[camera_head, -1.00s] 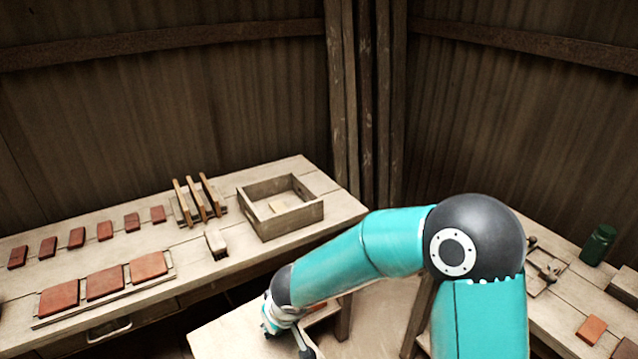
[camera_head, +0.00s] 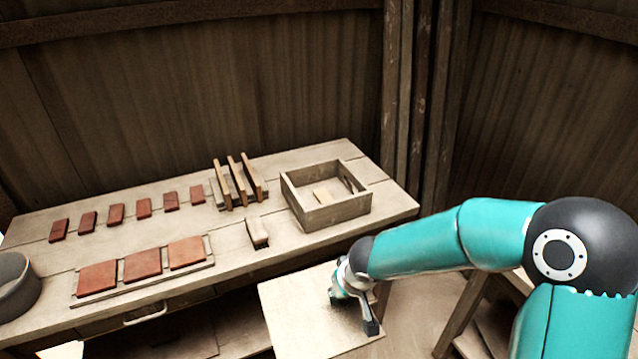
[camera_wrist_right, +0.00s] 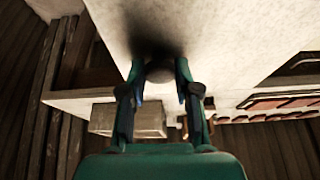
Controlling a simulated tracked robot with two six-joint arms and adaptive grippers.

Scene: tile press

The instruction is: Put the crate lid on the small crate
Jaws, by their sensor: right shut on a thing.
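The crate lid (camera_head: 292,310) is a flat pale board, held above the floor in front of the bench. My right gripper (camera_head: 355,309) is over it and shut on its dark knob; the knob also shows between the fingers in the right wrist view (camera_wrist_right: 160,70). The small crate (camera_head: 338,212) is an open wooden box at the right end of the bench, behind the lid and apart from it. A small pale piece lies inside it. The crate also shows in the right wrist view (camera_wrist_right: 128,118), partly hidden by a finger. My left gripper is not in view.
The bench (camera_head: 235,290) carries several small red tiles, a tray (camera_head: 212,262) of larger tiles, a rack (camera_head: 240,188) of upright boards and a brush-like block (camera_head: 257,233) left of the crate. A grey rounded thing (camera_head: 14,288) shows at the left edge. Wooden walls stand behind.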

